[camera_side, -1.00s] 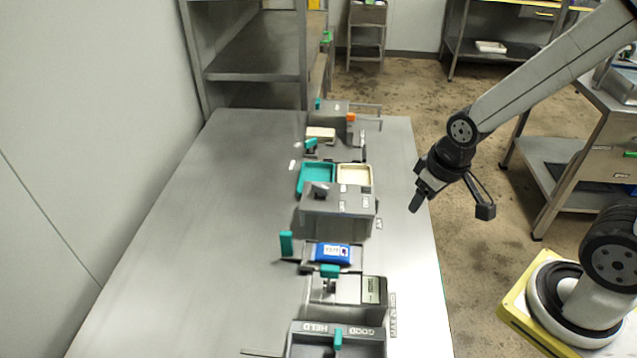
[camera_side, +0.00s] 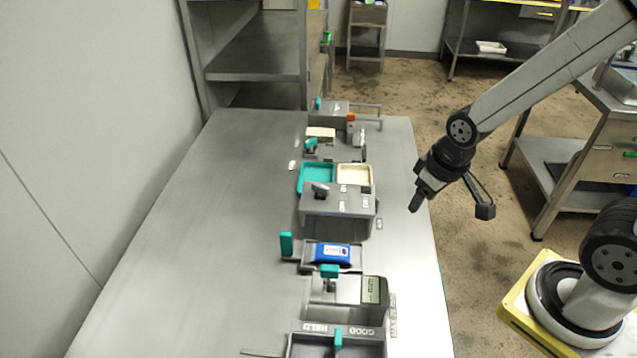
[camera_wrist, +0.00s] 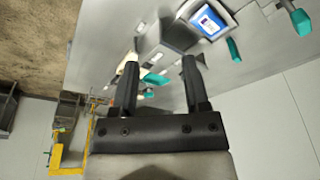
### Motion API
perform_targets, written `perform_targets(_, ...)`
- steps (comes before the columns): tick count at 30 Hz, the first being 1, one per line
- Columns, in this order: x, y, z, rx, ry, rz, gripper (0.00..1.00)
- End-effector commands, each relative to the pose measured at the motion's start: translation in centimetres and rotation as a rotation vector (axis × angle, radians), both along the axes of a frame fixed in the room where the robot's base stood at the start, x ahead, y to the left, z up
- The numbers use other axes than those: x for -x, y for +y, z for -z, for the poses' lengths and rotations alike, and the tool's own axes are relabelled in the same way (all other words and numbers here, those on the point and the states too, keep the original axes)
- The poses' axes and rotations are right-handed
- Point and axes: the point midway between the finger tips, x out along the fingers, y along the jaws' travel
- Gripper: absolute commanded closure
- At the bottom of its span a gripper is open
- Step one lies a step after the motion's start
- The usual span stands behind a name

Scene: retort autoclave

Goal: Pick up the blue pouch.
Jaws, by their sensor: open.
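The blue pouch (camera_side: 332,253) has a white label and lies flat in a grey holder (camera_side: 291,262) on the steel table in the side view. A teal upright handle (camera_side: 286,244) stands at the holder's left end. In the wrist view the pouch (camera_wrist: 209,20) shows near the top, right of centre. My gripper (camera_side: 415,208) is open and empty, up and to the right of the pouch in the side view, well apart from it. In the wrist view its two fingers (camera_wrist: 161,75) are spread with nothing between them.
A grey box with teal and cream trays (camera_side: 337,213) stands behind the pouch. A station with a small display (camera_side: 371,290) and a HELD/GOOD bin (camera_side: 337,329) are in front. More fixtures with teal and orange handles stand at the back. The table's left side (camera_side: 200,240) is clear.

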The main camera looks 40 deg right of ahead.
Motion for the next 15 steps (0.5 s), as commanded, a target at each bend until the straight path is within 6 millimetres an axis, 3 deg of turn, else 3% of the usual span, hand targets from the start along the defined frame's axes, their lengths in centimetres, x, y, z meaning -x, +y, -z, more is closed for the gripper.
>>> perform_targets(1,0.0,0.0,0.0,0.0,0.0,0.0,0.35)
perform_targets(4,0.0,0.0,0.0,0.0,0.0,0.0,0.03)
perform_targets(5,0.0,0.0,0.0,0.0,0.0,0.0,0.0)
perform_targets(15,-0.35,0.16,0.07,0.002,0.004,-0.015,0.0)
